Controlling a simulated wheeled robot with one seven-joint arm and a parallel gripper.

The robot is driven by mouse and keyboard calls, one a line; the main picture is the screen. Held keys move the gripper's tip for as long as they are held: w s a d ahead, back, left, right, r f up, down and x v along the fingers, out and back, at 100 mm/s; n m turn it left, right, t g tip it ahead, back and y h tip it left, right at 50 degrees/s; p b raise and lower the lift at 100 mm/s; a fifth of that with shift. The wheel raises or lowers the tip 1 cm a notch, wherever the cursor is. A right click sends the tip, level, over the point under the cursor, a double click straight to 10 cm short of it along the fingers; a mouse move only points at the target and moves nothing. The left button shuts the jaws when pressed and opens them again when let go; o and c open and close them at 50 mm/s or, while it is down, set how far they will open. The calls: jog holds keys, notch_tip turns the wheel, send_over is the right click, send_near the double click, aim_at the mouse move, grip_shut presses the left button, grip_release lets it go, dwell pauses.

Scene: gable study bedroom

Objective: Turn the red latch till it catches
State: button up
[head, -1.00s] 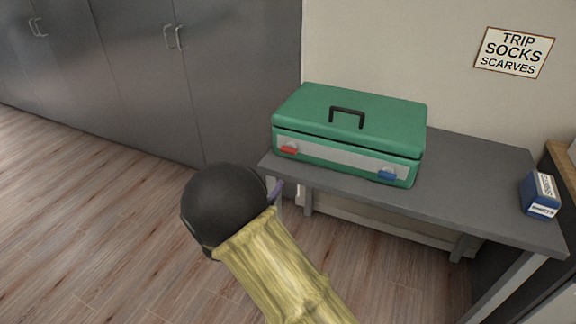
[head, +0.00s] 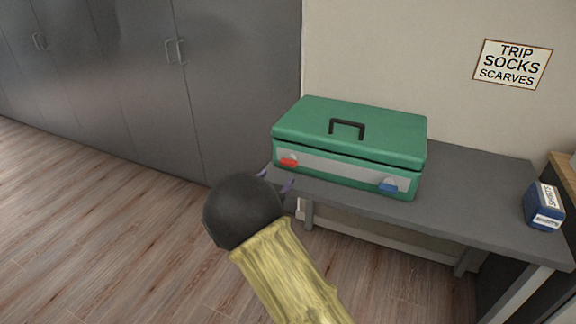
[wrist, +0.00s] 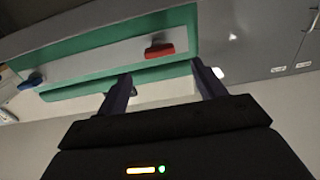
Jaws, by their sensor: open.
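A green case (head: 352,130) with a black handle stands on a grey bench, its lid down with a dark gap under its edge. The red latch (head: 289,162) is at the left of the pale strip on the case's front. A blue latch (head: 391,187) is at the right of that strip. My gripper (head: 276,181) is just in front of and below the red latch, apart from it. In the wrist view my gripper (wrist: 163,80) is open and empty, with the red latch (wrist: 160,50) ahead of and between the finger lines. The blue latch (wrist: 31,81) is at the left there.
The grey bench (head: 465,190) has clear top right of the case. A blue box (head: 543,207) with a white label stands at its right end. A wall sign (head: 512,64) reads "TRIP SOCKS SCARVES". Dark cupboards (head: 240,90) stand at the left. The wooden floor (head: 90,220) is clear.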

aim_at(287, 165)
jog(key=b+x, duration=0.1)
jog(key=x, duration=0.8)
jog(key=shift+w+d, duration=0.1)
jog(key=shift+w, duration=0.15)
jog(key=shift+c, duration=0.2)
jog(key=c, duration=1)
